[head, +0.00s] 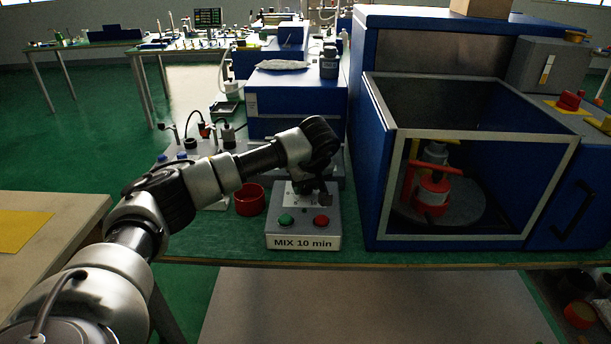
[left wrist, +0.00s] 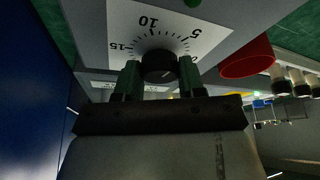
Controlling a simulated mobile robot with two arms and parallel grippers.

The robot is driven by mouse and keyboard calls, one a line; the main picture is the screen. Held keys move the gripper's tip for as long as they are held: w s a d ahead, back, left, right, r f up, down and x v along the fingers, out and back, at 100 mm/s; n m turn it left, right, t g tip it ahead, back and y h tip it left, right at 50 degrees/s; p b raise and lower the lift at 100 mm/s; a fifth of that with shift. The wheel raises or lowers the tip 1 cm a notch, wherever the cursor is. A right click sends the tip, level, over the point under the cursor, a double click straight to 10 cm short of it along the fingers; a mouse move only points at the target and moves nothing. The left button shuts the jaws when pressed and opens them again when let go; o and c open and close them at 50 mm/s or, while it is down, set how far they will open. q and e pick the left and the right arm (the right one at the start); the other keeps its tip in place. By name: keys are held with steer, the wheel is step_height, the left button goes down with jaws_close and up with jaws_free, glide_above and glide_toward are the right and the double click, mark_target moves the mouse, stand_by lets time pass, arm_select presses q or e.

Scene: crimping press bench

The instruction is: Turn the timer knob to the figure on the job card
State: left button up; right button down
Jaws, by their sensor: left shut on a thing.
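The timer knob (left wrist: 159,64) is black and round, on a white dial (left wrist: 175,26) printed with 5, 10 and 15. My left gripper (left wrist: 159,74) points at the dial, with one finger on each side of the knob, and is shut on it. A light mark shows on the knob, but the figure it points to is not clear. In the head view my left gripper (head: 310,186) reaches down onto the grey control box (head: 276,232) and hides the knob. The job card (head: 303,243) on the box front reads "MIX 10 min". My right gripper is not in view.
A green button (head: 286,219) and a red button (head: 321,221) sit on the box, in front of the gripper. A red bowl (head: 250,201) stands left of the box. A blue machine (head: 372,170) with a framed opening stands close on the right.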

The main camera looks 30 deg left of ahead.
arm_select(q)
steer(key=n, duration=0.1)
steer(key=n+g+p, duration=0.1)
steer(key=n, duration=0.1)
steer(key=shift+w+r+y+p, duration=0.1)
steer(key=shift+r+y+p, duration=0.1)
steer(key=shift+y+p, duration=0.1)
steer(key=shift+n, duration=0.4)
steer(key=shift+f+n+g+p, duration=0.15)
steer(key=shift+n+g+p, duration=0.8)
steer(key=shift+n, duration=0.95)
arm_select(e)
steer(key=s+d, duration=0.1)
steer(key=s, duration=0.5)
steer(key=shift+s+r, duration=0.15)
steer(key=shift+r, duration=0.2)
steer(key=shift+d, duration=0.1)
arm_select(q)
steer(key=o, duration=0.9)
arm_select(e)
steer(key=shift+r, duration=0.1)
